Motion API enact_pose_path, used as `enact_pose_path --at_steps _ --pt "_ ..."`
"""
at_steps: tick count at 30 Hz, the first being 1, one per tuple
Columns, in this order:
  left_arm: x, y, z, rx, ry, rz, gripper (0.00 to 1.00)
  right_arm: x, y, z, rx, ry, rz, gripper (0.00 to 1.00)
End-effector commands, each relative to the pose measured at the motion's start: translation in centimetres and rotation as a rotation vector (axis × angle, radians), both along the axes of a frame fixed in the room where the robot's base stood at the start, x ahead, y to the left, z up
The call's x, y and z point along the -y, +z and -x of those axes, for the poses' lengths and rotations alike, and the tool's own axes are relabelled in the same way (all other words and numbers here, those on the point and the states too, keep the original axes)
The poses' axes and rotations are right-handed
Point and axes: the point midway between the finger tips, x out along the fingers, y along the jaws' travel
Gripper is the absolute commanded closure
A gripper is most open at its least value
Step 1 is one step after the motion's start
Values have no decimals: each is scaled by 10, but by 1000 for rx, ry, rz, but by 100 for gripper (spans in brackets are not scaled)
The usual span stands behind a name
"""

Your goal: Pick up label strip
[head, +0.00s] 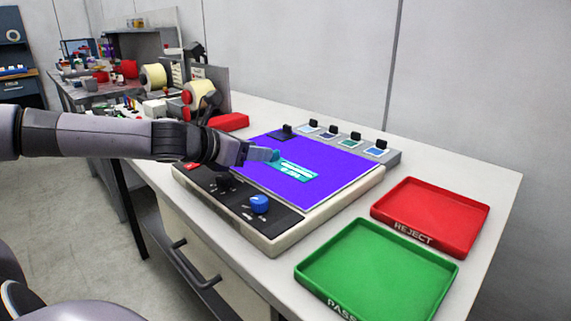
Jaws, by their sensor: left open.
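The label strip (299,172) is a small teal strip with pale print. It lies flat on the blue-violet lit panel (335,168) of the inspection unit. My left gripper (274,155) comes in from the left, low over the panel, with its fingertips at the far left end of the strip. The gripper is open. I cannot tell whether the fingers touch the strip. My right gripper is not in view.
A green PASS tray (350,300) and a red REJECT tray (408,241) stand empty at the right. A blue knob (259,204) sits on the unit's front. Small clips (355,138) line its back. Rolls and tools crowd the far left.

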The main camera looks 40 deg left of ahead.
Motion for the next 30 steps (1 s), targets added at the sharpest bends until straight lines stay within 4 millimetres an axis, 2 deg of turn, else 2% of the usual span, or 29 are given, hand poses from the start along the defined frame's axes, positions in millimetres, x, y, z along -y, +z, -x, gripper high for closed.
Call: enact_pose_path --at_steps 10,21,30 --pt "3 -9 -19 -4 2 3 56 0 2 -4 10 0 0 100" --pt "4 -16 -34 -5 3 -2 56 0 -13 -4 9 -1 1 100" --pt "5 -15 -39 -1 0 1 56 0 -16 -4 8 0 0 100"
